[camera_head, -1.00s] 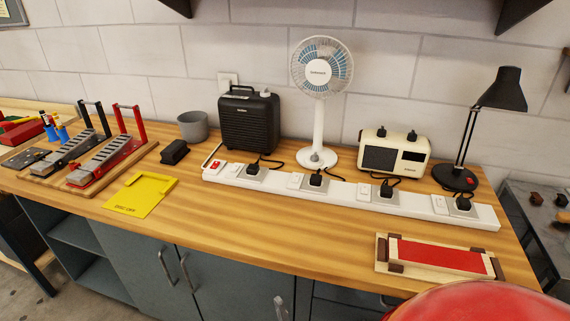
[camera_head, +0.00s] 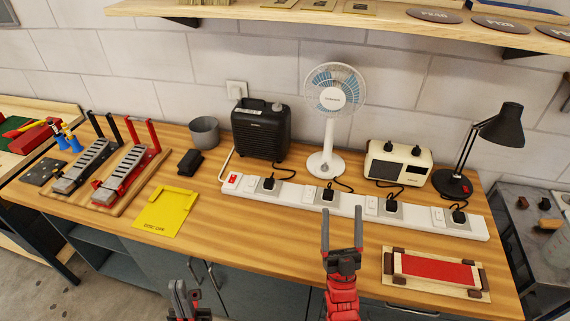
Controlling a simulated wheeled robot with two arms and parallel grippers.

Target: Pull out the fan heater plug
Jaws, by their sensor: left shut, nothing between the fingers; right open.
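The black fan heater (camera_head: 262,130) stands at the back of the bench. Its cord runs to a black plug (camera_head: 268,184) seated in the leftmost socket of the white power strip (camera_head: 350,207). A red switch (camera_head: 233,178) is at the strip's left end. My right gripper (camera_head: 342,232) is open and empty, in front of the strip, to the right of and nearer than the fan heater plug. My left gripper (camera_head: 182,290) is shut and empty at the bench's front edge, low in the view, well away from the plug.
The strip holds other black plugs, including the white fan's (camera_head: 327,193). A radio (camera_head: 397,165) and black lamp (camera_head: 499,127) stand behind it. A yellow plate (camera_head: 166,211) lies left, a red-topped board (camera_head: 436,271) right. Bare bench lies before the strip.

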